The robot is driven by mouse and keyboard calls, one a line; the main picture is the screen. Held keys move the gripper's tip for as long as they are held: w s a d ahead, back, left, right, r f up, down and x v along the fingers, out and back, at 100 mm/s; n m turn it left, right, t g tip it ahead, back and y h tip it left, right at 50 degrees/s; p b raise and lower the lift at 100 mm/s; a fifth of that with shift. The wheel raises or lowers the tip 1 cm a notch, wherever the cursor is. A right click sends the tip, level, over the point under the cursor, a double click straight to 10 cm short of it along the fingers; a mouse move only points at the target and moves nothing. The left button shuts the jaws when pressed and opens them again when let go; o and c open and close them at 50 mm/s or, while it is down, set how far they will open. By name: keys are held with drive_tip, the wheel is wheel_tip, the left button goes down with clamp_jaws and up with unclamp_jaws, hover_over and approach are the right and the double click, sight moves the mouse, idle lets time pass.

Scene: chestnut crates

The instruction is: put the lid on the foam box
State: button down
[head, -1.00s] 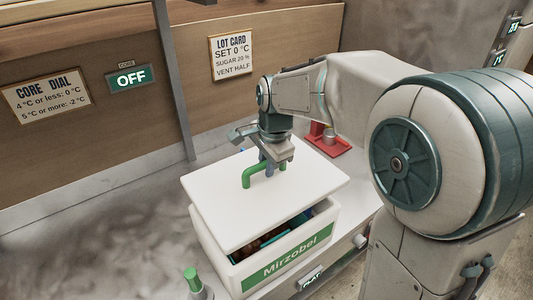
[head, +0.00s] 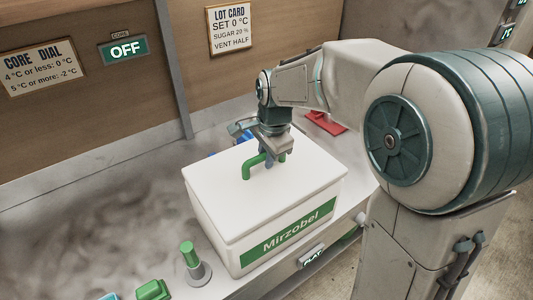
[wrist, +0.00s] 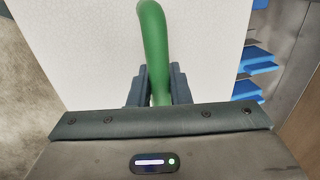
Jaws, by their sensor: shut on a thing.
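The white foam box (head: 235,255) with a green "Mirzobel" label stands on the counter. The white lid (head: 225,198) lies flat over the box top, its edges lined up with the walls and no gap showing at the front. My gripper (head: 271,160) is shut on the lid's green handle (head: 252,168), above the middle of the lid. In the wrist view the green handle (wrist: 155,45) runs between the two dark fingers, with the white lid (wrist: 90,50) behind it. The inside of the box is hidden.
A green-topped grey peg (head: 191,258) and a green block (head: 153,290) stand left of the box at the front. A red item (head: 325,123) lies behind the box at right. Blue pieces (wrist: 257,68) show in the wrist view. The counter at left is clear.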

drive_tip(key=shift+f, duration=0.45)
drive_tip(key=c, duration=1.3)
unclamp_jaws()
drive_tip(key=shift+o, duration=0.2)
drive_tip(key=shift+r, duration=0.1)
wheel_tip(320, 180, up, 13)
drive_tip(key=s+d+b, duration=0.1)
drive_tip(key=s, duration=0.1)
drive_tip(key=s+d+f+n, duration=0.5)
drive_tip(key=s+d+f, duration=0.1)
drive_tip(key=s, duration=0.3)
drive_tip(key=s+d+f+n+t+h, duration=0.1)
drive_tip(key=s+d+f+n, duration=0.5)
drive_tip(key=s, duration=0.2)
drive_tip(key=shift+s+d+f, duration=0.15)
drive_tip(key=shift+s+f, duration=0.15)
drive_tip(key=shift+s, duration=0.05)
